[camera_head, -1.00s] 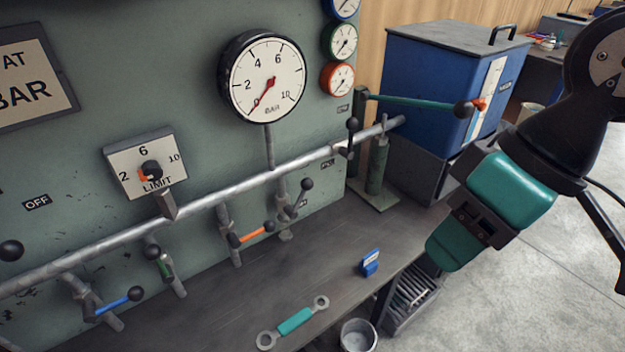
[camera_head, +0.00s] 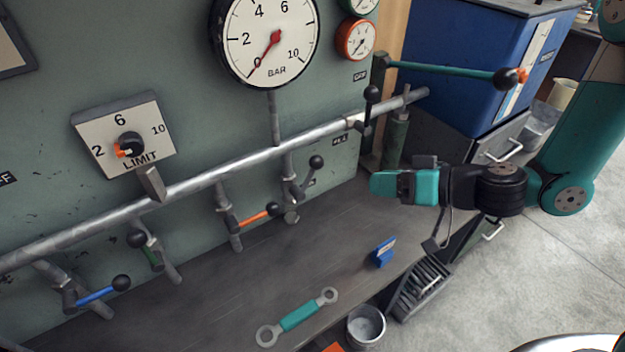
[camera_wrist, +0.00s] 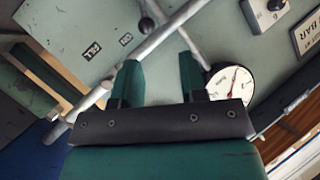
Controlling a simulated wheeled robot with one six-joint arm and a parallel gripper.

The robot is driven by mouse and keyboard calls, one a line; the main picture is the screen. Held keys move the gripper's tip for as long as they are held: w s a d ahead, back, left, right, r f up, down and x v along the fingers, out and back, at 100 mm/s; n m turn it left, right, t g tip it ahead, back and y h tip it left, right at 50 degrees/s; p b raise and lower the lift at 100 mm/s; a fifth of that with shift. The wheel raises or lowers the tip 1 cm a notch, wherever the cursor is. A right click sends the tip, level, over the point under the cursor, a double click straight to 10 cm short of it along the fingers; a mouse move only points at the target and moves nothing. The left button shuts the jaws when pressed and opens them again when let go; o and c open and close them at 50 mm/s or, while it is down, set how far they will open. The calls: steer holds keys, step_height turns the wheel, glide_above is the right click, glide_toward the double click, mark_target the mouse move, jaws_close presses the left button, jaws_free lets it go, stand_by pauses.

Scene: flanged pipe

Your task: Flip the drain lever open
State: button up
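Several levers branch off the silver pipe (camera_head: 190,187): a blue-handled one (camera_head: 97,295), a green one (camera_head: 151,256), an orange one (camera_head: 252,218), a black-knobbed one (camera_head: 303,180) and an upright black-knobbed one (camera_head: 369,108) near the pipe's right end. I cannot read which label marks the drain lever. My gripper (camera_head: 383,186) is held level above the bench's right end, fingers pointing left, apart from the levers. In the wrist view its two green fingers (camera_wrist: 160,78) are spread and empty, with the pipe (camera_wrist: 135,58) beyond them.
A long teal lever (camera_head: 440,73) sticks out above my gripper. A blue box (camera_head: 465,50) stands behind it. A blue tag (camera_head: 383,252), a teal-handled wrench (camera_head: 298,316) and a metal cup (camera_head: 366,326) are below. The large gauge (camera_head: 285,40) reads near zero.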

mark_target(307, 177)
steer(key=w+a+f+p, duration=0.1)
steer(key=w+a+f, duration=0.3)
steer(key=a, duration=0.2)
steer(key=w+a+f+t+p, duration=0.1)
steer(key=w+a+f+p, duration=0.1)
steer(key=w+a, duration=0.3)
steer(key=shift+w+a+f+m+h, duration=0.3)
steer(key=shift+a+f+m, duration=0.1)
steer(key=shift+a+f, duration=0.5)
steer(key=shift+r, duration=0.1)
jaws_close()
